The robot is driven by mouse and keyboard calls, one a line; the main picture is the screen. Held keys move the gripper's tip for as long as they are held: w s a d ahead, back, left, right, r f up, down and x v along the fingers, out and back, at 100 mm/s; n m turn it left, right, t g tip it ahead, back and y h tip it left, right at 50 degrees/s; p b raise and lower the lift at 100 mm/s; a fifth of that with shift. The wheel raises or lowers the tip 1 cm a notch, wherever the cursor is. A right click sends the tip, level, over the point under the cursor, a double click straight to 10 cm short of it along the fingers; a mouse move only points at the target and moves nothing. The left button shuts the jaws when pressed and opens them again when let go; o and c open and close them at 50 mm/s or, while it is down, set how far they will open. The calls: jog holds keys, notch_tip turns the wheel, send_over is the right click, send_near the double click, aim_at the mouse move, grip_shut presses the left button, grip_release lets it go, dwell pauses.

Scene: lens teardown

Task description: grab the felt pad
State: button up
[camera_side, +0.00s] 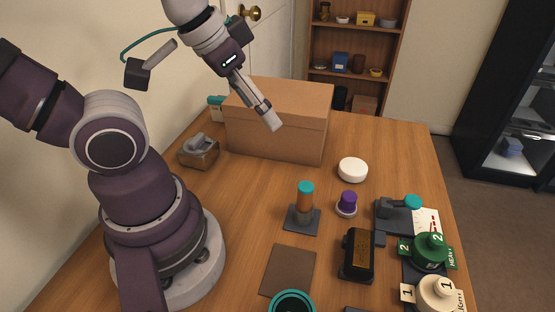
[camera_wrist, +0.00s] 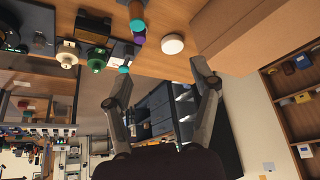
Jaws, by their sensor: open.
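A flat grey-brown rectangle (camera_side: 288,270), which looks like the felt pad, lies on the wooden table near its front, right of my base. I cannot make it out in the wrist view. My gripper (camera_side: 272,122) is raised above the table in front of the cardboard box, well behind and above the pad. In the wrist view my gripper (camera_wrist: 162,75) shows two fingers spread apart with nothing between them.
A cardboard box (camera_side: 280,125) stands at the back. An orange-brown post with a teal top (camera_side: 305,197), a purple-topped piece (camera_side: 347,202) and a black block (camera_side: 357,255) stand near the pad. A teal-rimmed ring (camera_side: 292,304) is at its front edge. Numbered weights (camera_side: 430,250) stand right.

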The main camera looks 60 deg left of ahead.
jog(key=n+g, duration=0.6)
jog(key=n, duration=1)
send_over(350, 196)
jog(key=f, duration=0.9)
jog(key=shift+a+f, duration=0.3)
jog(key=shift+f, duration=0.1)
jog(key=f, duration=1)
jog(key=shift+d, duration=0.3)
jog(key=shift+c, duration=0.3)
grip_shut()
